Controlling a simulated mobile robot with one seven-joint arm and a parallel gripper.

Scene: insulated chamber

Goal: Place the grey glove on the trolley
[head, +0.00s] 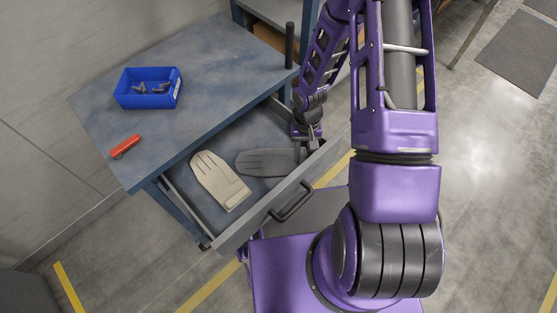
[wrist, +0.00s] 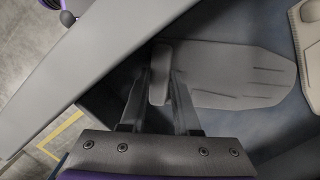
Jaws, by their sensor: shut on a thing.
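The grey glove (head: 265,162) lies flat in the open drawer, its fingers pointing left in the head view. My gripper (head: 305,148) reaches down into the drawer at the glove's cuff end. In the wrist view my gripper (wrist: 160,82) is shut on the cuff of the grey glove (wrist: 235,75), with the cuff edge between the two fingers. The glove still appears to rest on the drawer floor. I cannot pick out a trolley with certainty.
A beige glove (head: 219,180) lies left of the grey one. The drawer front (head: 285,200) with its black handle is close to my gripper. On the blue bench (head: 205,95) are a blue bin (head: 128,98), a red-handled object (head: 125,146) and a black upright cylinder (head: 289,45).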

